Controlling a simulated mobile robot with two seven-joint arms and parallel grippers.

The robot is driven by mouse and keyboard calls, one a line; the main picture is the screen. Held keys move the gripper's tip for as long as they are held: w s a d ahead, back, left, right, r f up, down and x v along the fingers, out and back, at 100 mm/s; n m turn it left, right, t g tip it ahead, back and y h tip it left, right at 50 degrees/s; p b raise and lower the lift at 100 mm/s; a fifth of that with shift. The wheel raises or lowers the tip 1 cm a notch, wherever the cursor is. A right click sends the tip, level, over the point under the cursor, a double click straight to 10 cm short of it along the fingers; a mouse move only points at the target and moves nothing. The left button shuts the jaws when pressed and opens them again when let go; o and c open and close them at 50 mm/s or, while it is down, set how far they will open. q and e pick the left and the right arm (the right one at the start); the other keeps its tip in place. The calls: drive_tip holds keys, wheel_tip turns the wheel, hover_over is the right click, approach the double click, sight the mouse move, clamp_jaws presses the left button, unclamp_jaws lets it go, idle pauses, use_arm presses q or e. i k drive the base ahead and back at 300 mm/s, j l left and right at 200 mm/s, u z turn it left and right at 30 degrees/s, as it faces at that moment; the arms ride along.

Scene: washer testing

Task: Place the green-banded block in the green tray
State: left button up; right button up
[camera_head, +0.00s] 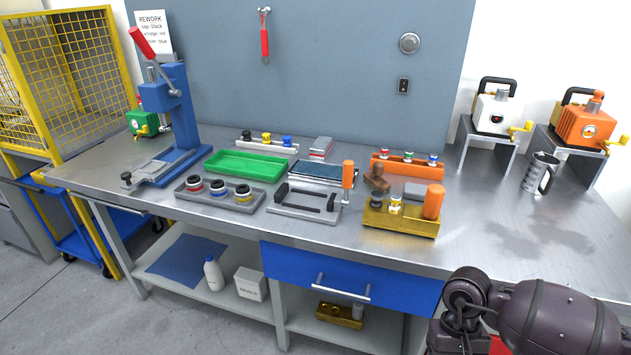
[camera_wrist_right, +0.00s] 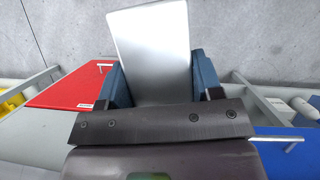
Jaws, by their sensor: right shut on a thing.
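The green tray (camera_head: 244,166) lies on the steel bench, left of centre in the head view, and looks empty. In the right wrist view my right gripper (camera_wrist_right: 160,72) is shut on a smooth silver-grey block (camera_wrist_right: 152,40), with a blue finger on each side of it. No green band shows on the visible face of this block, so I cannot tell from its colour whether it is the green-banded one. Grey floor shows behind it. In the head view my right arm is at the lower right, before the bench, and its gripper is hidden. My left gripper is not in view.
A blue press (camera_head: 183,115) stands left of the tray. A grey tray (camera_head: 217,202) with round parts, a clamp fixture (camera_head: 304,205) and a yellow fixture (camera_head: 401,217) line the front. A grey block with red (camera_head: 320,147) lies behind. The bench's right front is clear.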

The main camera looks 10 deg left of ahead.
sight(247, 168)
drive_tip(key=i+j, duration=0.15)
drive_tip(key=j, duration=0.45)
drive_tip(key=i+j+z, duration=0.1)
drive_tip(key=j, duration=0.45)
drive_tip(key=i+j, duration=0.1)
drive_tip(key=j, duration=0.5)
drive_tip(key=i+j, duration=0.1)
drive_tip(key=j, duration=0.5)
drive_tip(key=i+j+z, duration=0.1)
drive_tip(key=j, duration=0.5)
drive_tip(key=i+j, duration=0.1)
drive_tip(key=j, duration=0.5)
drive_tip(key=z, duration=0.05)
